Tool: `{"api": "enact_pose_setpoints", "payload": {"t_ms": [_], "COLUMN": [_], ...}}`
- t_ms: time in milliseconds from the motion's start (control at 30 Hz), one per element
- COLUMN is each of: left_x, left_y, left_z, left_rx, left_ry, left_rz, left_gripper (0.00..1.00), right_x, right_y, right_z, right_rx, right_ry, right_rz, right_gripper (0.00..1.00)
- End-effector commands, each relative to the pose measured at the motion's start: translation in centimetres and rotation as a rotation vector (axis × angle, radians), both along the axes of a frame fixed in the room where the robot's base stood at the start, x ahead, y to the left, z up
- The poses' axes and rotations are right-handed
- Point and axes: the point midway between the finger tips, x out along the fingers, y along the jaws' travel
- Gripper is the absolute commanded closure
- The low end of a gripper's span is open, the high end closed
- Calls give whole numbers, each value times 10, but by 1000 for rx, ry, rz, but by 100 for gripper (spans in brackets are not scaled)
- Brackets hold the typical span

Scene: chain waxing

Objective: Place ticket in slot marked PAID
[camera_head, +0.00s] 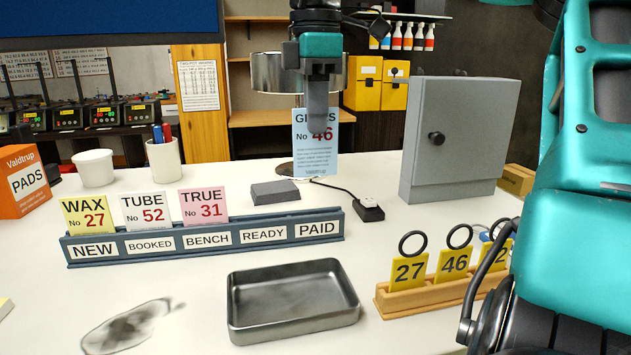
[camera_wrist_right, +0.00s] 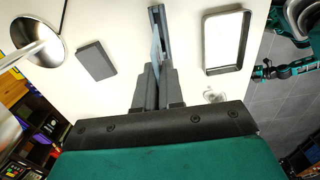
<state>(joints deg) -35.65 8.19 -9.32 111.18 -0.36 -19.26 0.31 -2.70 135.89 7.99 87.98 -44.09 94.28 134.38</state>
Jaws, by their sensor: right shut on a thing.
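My right gripper (camera_head: 318,112) is shut on a pale blue ticket (camera_head: 315,155) marked No 46, its top word partly covered by the fingers. The ticket hangs upright, above and apart from the dark blue ticket rack (camera_head: 200,253), roughly over its right end. In the right wrist view the ticket (camera_wrist_right: 156,48) shows nearly edge-on beyond the fingers. The PAID slot (camera_head: 317,229) is the rightmost and holds no ticket. Tickets WAX 27 (camera_head: 88,216), TUBE 52 (camera_head: 146,211) and TRUE 31 (camera_head: 203,206) stand at NEW, BOOKED and BENCH; READY is empty. My left gripper is out of view.
A metal tray (camera_head: 290,329) lies in front of the rack. A wooden holder (camera_head: 430,300) with yellow numbered tags stands front right. A dark grey block (camera_head: 275,191) and a small black device (camera_head: 369,211) lie behind the rack. A grey cabinet (camera_head: 460,140) stands behind right.

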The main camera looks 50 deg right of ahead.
Motion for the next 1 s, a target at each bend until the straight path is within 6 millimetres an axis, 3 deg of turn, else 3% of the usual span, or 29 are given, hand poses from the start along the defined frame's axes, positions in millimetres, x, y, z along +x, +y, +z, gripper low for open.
{"api": "enact_pose_setpoints", "payload": {"t_ms": [100,233,467,700,1000], "left_x": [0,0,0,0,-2], "left_y": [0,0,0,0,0], "left_z": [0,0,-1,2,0], "left_rx": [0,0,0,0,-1], "left_ry": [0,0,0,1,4], "left_rz": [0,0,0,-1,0], "left_gripper": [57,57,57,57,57], "right_x": [0,0,0,0,0], "right_y": [0,0,0,0,0], "right_z": [-31,-53,-69,-102,-107], "right_rx": [3,2,1,2,-1], "right_ry": [2,1,1,2,-1], "right_rz": [2,1,-1,0,-1], "right_gripper": [100,100,100,100,100]}}
